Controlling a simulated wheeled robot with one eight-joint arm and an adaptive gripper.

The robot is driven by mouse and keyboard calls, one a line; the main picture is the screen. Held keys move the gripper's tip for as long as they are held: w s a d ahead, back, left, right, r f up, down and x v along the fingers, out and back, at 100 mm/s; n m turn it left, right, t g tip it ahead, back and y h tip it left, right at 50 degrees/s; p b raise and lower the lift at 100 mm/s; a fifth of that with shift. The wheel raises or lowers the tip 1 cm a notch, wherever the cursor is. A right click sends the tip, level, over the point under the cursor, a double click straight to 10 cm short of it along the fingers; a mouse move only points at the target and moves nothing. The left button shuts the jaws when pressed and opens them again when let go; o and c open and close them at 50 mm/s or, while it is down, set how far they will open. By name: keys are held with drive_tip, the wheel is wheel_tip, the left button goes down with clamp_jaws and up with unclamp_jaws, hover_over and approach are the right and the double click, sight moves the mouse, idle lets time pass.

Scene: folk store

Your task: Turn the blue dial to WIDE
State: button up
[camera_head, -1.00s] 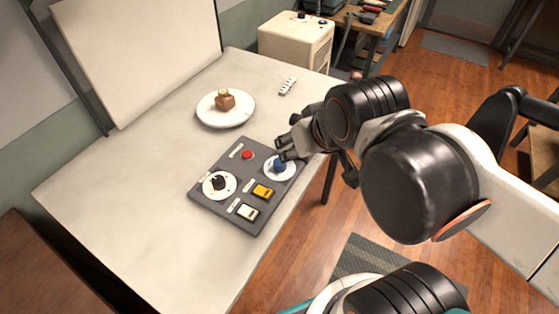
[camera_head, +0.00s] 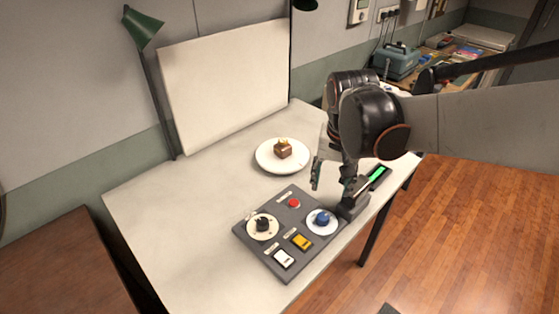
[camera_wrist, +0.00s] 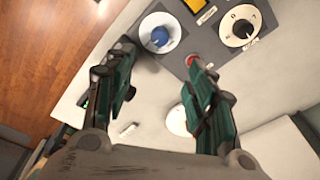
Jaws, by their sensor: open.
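The blue dial (camera_head: 322,219) sits on a round white plate at the right of a grey control panel (camera_head: 268,267) on the table. In the wrist view the blue dial (camera_wrist: 159,36) lies beyond my fingertips, near the left finger's side. My gripper (camera_head: 334,192) is above the table just behind the panel, its fingers spread with nothing between them. In the wrist view the open gripper (camera_wrist: 155,75) points toward the panel and is apart from the dial. The dial's markings are too small to read.
The panel also bears a black dial (camera_head: 263,225), a red button (camera_head: 293,203), a yellow switch (camera_head: 302,242) and a white switch (camera_head: 284,259). A plate (camera_head: 262,163) with a brown cake-like piece (camera_head: 283,149) stands behind. The table's left part is clear.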

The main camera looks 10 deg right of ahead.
sight(323, 217)
drive_tip(key=w+f+b, duration=0.1)
drive_tip(key=f, duration=0.4)
drive_tip(key=f+m+g+b, duration=0.1)
drive_tip(key=f, duration=0.5)
drive_tip(key=w+f+g+b, duration=0.1)
drive_tip(key=f+b, duration=0.1)
drive_tip(key=f, duration=0.4)
drive_tip(key=shift+w+d, duration=0.15)
drive_tip(key=shift+w, duration=0.15)
drive_tip(key=shift+r, duration=0.1)
drive_tip(key=c, duration=1.1)
